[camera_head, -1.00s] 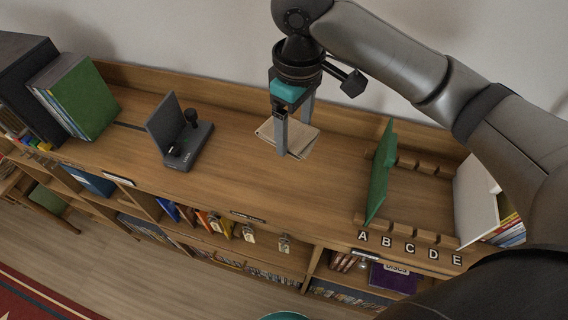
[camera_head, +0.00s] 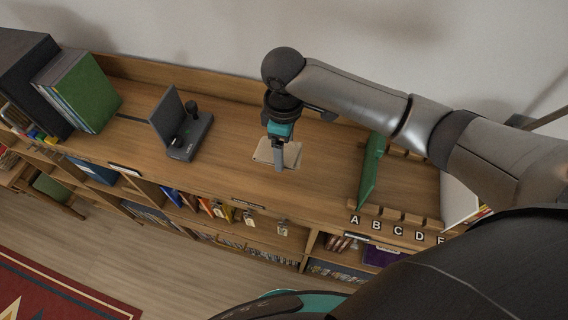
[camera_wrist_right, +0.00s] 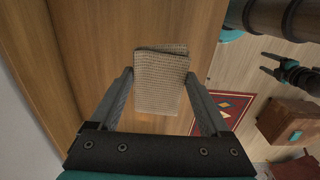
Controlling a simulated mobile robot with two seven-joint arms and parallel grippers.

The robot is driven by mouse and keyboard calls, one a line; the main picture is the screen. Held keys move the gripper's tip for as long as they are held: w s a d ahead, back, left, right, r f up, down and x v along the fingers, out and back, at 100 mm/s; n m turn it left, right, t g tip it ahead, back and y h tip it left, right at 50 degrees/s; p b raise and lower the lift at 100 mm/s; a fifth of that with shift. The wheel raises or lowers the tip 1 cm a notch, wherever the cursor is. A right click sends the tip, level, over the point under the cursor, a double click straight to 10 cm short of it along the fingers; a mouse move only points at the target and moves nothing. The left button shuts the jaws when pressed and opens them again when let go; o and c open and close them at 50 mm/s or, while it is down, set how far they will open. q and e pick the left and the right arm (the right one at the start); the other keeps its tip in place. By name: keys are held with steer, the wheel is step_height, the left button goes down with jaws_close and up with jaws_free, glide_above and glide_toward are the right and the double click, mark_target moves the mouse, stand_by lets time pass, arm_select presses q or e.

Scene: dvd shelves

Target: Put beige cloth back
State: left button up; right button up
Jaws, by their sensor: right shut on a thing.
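The beige cloth (camera_head: 292,154) is a folded, waffle-textured piece at the middle of the wooden shelf top. My right gripper (camera_head: 279,160) points down over it and is shut on it. In the right wrist view the cloth (camera_wrist_right: 160,82) sits between the two fingers, one along each side edge. Whether the cloth touches the wood or hangs just above it I cannot tell.
A black stand with a small knob (camera_head: 187,140) is left of the cloth. Green and dark boxes (camera_head: 85,95) stand at the far left. A green upright panel (camera_head: 371,172) and the lettered slots (camera_head: 397,228) are to the right. The wood around the cloth is clear.

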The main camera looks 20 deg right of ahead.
mark_target(284, 172)
steer(key=shift+f+b, duration=0.3)
steer(key=shift+f, duration=3.3)
steer(key=shift+f, duration=0.1)
steer(key=o, duration=1.2)
steer(key=shift+c, duration=0.2)
step_height(284, 172, up, 12)
steer(key=shift+r+p, duration=0.15)
steer(key=shift+p, duration=0.45)
